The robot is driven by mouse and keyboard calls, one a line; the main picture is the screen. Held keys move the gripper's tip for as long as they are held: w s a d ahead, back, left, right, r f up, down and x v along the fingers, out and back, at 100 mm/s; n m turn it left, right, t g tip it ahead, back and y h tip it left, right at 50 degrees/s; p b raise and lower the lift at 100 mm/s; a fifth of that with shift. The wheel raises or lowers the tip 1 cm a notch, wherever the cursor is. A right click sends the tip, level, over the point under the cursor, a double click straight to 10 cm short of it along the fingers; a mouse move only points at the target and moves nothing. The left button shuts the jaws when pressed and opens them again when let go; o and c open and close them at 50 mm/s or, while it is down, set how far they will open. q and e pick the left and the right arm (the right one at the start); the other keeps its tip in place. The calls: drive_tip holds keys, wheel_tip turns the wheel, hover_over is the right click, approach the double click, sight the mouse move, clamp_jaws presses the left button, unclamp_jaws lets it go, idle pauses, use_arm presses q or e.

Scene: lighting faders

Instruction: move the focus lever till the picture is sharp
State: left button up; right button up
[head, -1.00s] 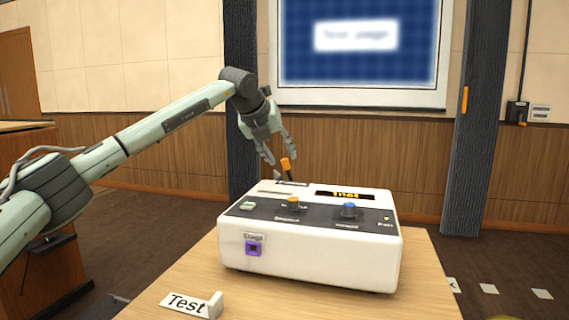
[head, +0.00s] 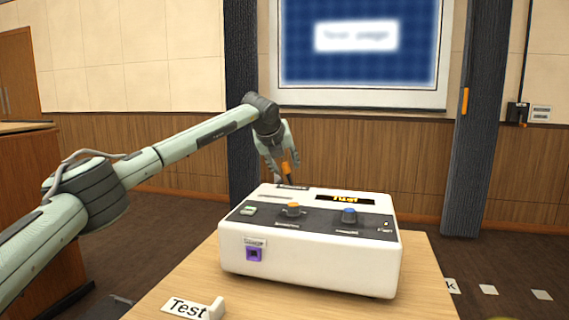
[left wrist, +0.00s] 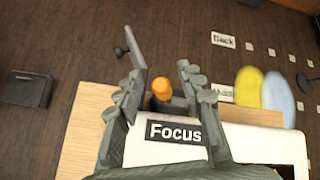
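The focus lever (head: 286,168) has an orange tip and rises from the back of the white control box (head: 310,248). In the left wrist view its orange knob (left wrist: 162,87) lies between my spread fingers, behind the label "Focus" (left wrist: 174,133). My left gripper (head: 282,170) is open around the lever; I cannot tell whether a finger touches it. The picture on the projection screen (head: 358,40) is blurred, with soft letters on a white panel. My right gripper is not in view.
The box stands on a wooden table (head: 430,275) and carries an orange knob (head: 291,209), a blue knob (head: 349,215) and a purple socket (head: 254,254). A "Test" sign (head: 188,307) sits at the table's front left. Dark pillars stand behind.

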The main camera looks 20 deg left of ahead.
use_arm(q)
clamp_jaws()
drive_tip(key=shift+d, duration=0.15)
drive_tip(key=shift+d+r+m+y+b, duration=0.2)
drive_tip(key=shift+d+m+y+b, duration=0.5)
drive_tip(key=shift+d+y, duration=0.4)
unclamp_jaws()
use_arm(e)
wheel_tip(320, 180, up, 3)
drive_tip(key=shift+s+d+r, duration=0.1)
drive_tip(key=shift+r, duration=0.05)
use_arm(q)
drive_tip(key=v, duration=1.2)
